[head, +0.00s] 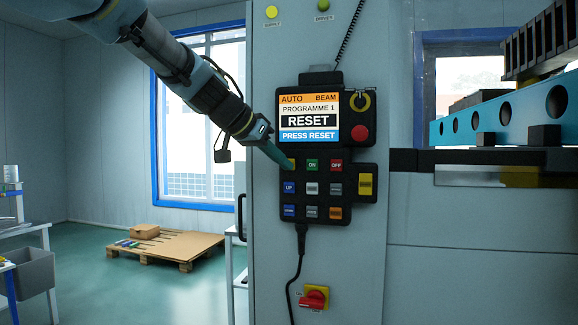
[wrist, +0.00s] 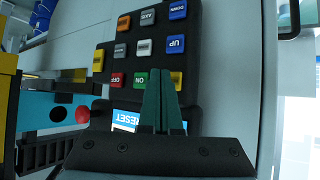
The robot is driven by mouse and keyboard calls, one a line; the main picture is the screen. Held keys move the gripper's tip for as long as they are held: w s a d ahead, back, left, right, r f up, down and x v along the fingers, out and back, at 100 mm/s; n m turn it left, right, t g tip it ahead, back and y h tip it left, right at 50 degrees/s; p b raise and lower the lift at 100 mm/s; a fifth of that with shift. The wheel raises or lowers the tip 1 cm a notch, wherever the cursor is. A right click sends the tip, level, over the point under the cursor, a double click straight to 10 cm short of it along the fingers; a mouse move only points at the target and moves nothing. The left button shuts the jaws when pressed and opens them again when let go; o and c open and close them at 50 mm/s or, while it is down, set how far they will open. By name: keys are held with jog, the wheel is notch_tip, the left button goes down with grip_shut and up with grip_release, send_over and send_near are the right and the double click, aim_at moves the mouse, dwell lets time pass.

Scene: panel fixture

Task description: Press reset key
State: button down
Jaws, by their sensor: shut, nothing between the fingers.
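A black keypad (head: 324,224) hangs on the grey panel, with rows of coloured keys. Its screen (head: 310,117) reads "AUTO BEAM", "PROGRAMME 1", "RESET", "PRESS RESET". My gripper (head: 288,164) is shut and empty, its teal fingertips at the keypad's upper left. A yellow key there is partly hidden in the head view; it shows beside the fingertips in the wrist view (wrist: 177,80). I cannot read its label or tell whether the fingers touch it. The green ON key (head: 312,164) is just right of the tips, then the red OFF key (head: 336,165). Another yellow key (head: 366,184) sits on the right-hand extension.
A blue UP key (head: 289,188) lies below the tips. A black cable (head: 299,250) hangs under the keypad, above a red rotary switch (head: 314,298).

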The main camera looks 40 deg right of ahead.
dwell(0.8)
jog(key=shift+w+d, duration=0.2)
jog(key=shift+d, duration=0.15)
jog(key=shift+w+d, duration=0.25)
jog(key=shift+d, duration=0.1)
dwell(0.7)
jog(key=shift+s+a+b, duration=0.1)
jog(key=shift+a+b, duration=0.05)
jog(key=shift+b, duration=0.35)
jog(key=shift+s+a+b, duration=0.35)
jog(key=shift+a+b, duration=0.15)
jog(key=shift+a, duration=0.05)
jog(key=shift+s+a+b, duration=0.45)
jog(key=shift+a+b, duration=0.15)
jog(key=shift+a, duration=0.1)
jog(key=shift+s+a+b, duration=0.5)
jog(key=shift+a+b, duration=0.05)
jog(key=shift+a, duration=0.2)
jog(key=shift+s+a+b, duration=0.45)
jog(key=shift+a+b, duration=0.15)
jog(key=shift+a, duration=0.1)
